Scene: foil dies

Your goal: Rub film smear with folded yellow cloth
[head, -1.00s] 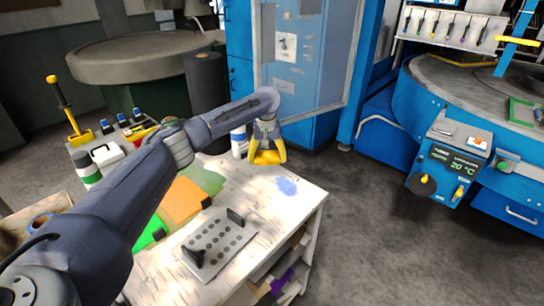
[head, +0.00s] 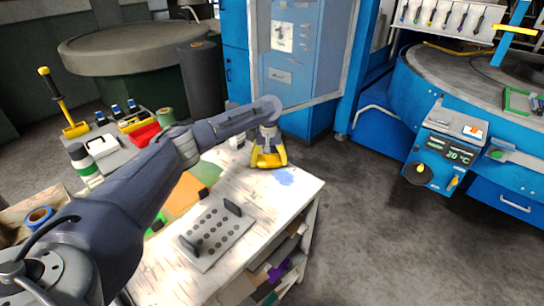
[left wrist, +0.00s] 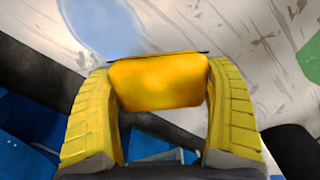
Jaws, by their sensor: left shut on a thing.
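My left gripper (head: 268,158) is over the far right part of the white wooden bench and points down. It is shut on the folded yellow cloth (left wrist: 158,82), which sits between its yellow fingers in the left wrist view. In the head view the cloth is hard to tell from the yellow fingers. The pale blue film smear (head: 285,177) lies on the bench top just in front and to the right of the gripper. The smear also shows in the left wrist view (left wrist: 100,25), beyond the cloth. I cannot tell whether the cloth touches the bench. My right gripper is out of view.
A grey perforated plate (head: 216,238) with two dark uprights lies on the bench (head: 262,205). Orange and green sheets lie partly under my left arm. Bottles and a red tray (head: 145,135) stand at the left. A blue cabinet (head: 290,80) stands behind.

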